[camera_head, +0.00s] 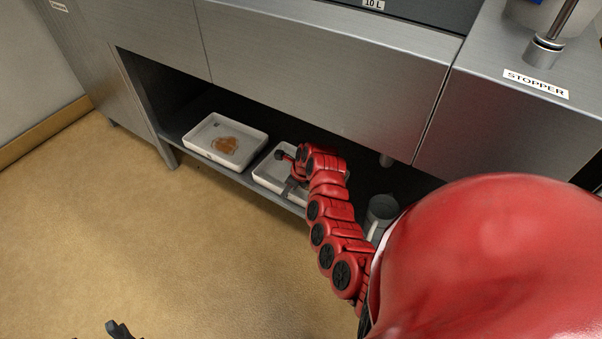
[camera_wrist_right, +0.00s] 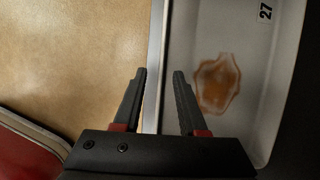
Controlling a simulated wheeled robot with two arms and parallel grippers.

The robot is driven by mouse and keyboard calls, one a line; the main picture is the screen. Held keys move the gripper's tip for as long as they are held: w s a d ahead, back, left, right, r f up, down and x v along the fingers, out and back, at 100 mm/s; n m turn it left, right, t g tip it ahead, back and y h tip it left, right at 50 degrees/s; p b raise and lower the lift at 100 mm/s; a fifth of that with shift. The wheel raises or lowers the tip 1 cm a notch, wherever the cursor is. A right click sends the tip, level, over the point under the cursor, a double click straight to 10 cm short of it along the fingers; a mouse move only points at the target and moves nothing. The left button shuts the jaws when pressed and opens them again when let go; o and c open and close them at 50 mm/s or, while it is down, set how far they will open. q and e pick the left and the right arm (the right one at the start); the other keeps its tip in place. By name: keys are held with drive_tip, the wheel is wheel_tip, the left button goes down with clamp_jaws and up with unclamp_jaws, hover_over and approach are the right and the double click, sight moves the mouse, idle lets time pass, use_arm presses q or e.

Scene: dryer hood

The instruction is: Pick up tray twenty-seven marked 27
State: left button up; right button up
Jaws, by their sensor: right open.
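A white rectangular tray (camera_head: 197,143) with a brown-orange stain sits at the left of the low shelf. My right gripper (camera_head: 281,156) is over a second white tray (camera_head: 264,176), just right of the stained one, and my arm hides part of that second tray. In the right wrist view, the open, empty fingers (camera_wrist_right: 160,74) appear either side of a tray's front rim; their height above it is unclear. A dark tip of my left gripper (camera_head: 120,329) shows at the bottom.
The trays stand on a dark shelf (camera_head: 179,134) under a steel counter (camera_head: 320,75), whose front panel overhangs them. A grey jug (camera_head: 380,212) stands on the shelf, right of my arm. A STOPPER label (camera_head: 536,84) is on the counter. The tan floor (camera_head: 150,240) in front is clear.

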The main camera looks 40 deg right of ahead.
drive_tip(key=b+x, duration=0.1)
drive_tip(key=x, duration=0.2)
drive_tip(key=shift+w+f, duration=0.15)
drive_tip(key=shift+w, duration=0.05)
drive_tip(key=shift+c, duration=0.3)
clamp_jaws()
idle(1.0)
